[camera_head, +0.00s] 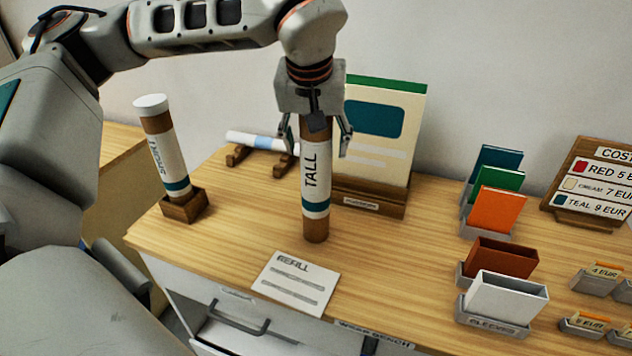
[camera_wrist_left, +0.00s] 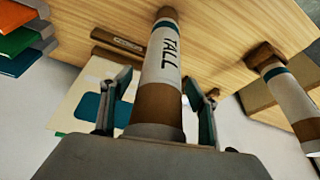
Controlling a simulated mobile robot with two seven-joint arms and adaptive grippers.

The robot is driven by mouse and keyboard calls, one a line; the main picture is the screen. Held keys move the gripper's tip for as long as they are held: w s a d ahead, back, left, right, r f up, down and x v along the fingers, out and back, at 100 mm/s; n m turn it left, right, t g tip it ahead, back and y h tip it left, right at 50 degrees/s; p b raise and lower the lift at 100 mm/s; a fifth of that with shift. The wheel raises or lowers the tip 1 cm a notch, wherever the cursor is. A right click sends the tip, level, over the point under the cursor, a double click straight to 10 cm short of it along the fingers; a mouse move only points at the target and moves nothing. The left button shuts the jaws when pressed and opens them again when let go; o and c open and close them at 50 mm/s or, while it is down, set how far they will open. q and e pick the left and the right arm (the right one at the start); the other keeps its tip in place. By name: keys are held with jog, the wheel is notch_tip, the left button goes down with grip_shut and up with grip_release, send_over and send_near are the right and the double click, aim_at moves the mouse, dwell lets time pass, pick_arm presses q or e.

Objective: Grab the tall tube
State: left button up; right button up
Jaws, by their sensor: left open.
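The tall tube (camera_head: 316,182) is brown with a white label reading TALL and a teal band. It stands upright on the wooden table. My left gripper (camera_head: 316,140) is above and around its upper part, one finger on each side. In the left wrist view the tube (camera_wrist_left: 162,62) runs between the two fingers of the left gripper (camera_wrist_left: 160,105), with gaps on both sides. The fingers are open. The tube's top end is hidden by the gripper. My right gripper is not in view.
A second labelled tube (camera_head: 164,148) with a white cap stands in a wooden block (camera_head: 184,206) to the left. A rolled sheet (camera_head: 262,142) lies on supports behind. A framed board (camera_head: 385,125) stands close behind the tall tube. A REFILL card (camera_head: 295,282) lies in front. Sleeves (camera_head: 505,298) stand right.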

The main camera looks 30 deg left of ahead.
pick_arm(q)
jog(key=c, duration=1.6)
jog(key=shift+r, duration=0.1)
